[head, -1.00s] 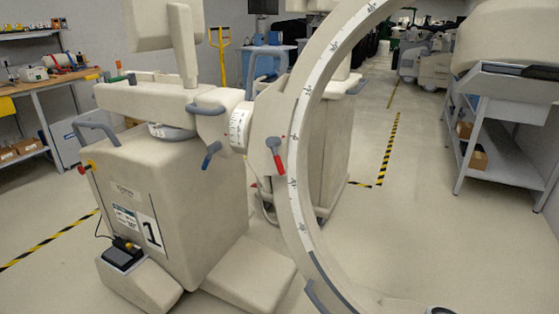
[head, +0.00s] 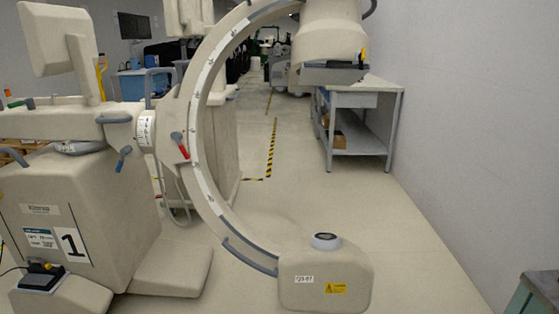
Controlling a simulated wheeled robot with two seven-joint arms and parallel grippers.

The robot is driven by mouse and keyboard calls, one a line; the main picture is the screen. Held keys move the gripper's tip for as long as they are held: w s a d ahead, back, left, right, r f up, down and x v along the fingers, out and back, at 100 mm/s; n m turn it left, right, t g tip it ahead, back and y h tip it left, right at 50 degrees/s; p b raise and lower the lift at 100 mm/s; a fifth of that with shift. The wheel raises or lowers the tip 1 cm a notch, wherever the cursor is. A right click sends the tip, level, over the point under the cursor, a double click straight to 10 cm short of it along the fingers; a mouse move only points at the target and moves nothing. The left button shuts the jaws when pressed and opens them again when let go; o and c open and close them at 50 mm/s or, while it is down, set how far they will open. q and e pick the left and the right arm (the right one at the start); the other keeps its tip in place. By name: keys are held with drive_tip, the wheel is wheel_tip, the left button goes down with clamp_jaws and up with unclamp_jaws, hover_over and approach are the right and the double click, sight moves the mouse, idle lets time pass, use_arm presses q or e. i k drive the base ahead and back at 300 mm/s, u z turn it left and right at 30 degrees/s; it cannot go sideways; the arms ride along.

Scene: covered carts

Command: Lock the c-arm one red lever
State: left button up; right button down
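The c-arm marked "1" (head: 128,225) stands at the left of the head view, a beige machine with a large curved arc (head: 197,118). The red lever (head: 180,146) sits where the arc meets its holder; its red end points down and slightly right, and its upper part is grey. A blue lever (head: 123,158) hangs to its left under the horizontal arm. Whether the red lever is locked cannot be told. Neither of my grippers is in view.
The arc's lower housing (head: 325,278) juts out at the front centre. A grey table (head: 362,105) stands by the right wall, and a greenish table corner (head: 542,290) shows at lower right. Another beige machine (head: 222,140) stands behind the arc. Open floor (head: 415,250) lies right of the arc.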

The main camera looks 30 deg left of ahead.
sight(176, 136)
drive_tip(key=z, duration=0.15)
drive_tip(key=k, duration=0.1)
drive_tip(key=u, duration=0.55)
drive_tip(key=i, duration=1.75)
drive_tip(key=u, duration=1.9)
drive_tip(key=i, duration=0.45)
drive_tip(key=u, duration=0.5)
